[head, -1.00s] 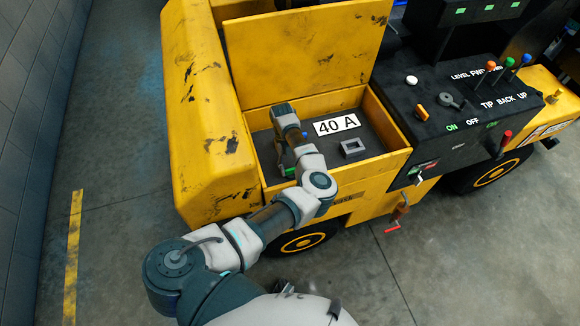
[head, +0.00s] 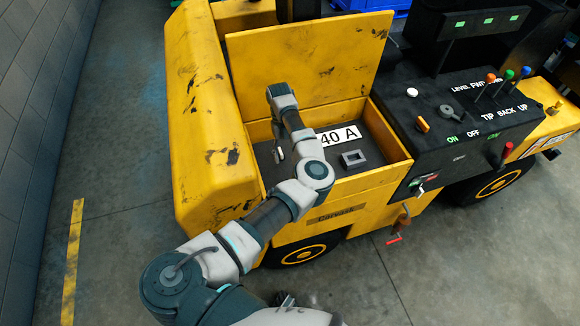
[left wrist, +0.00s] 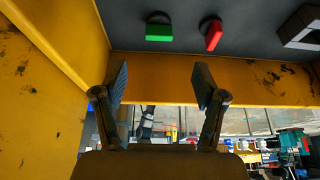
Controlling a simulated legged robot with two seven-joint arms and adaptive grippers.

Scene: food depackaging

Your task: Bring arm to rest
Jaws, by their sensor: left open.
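My left arm reaches from the bottom of the head view to the open compartment (head: 372,180) of a yellow vehicle. My left gripper (left wrist: 160,82) is open and empty in the left wrist view, its two fingers apart. In the head view it (head: 279,153) is small and partly hidden by my arm, over the compartment's left part. My right gripper is not visible.
A "40 A" label (head: 345,135) and a grey rectangular frame (head: 353,158) are on the panel. The raised yellow lid (head: 310,70) stands behind. A black console (head: 450,120) with levers is at the right. Open floor (head: 120,200) lies to the left.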

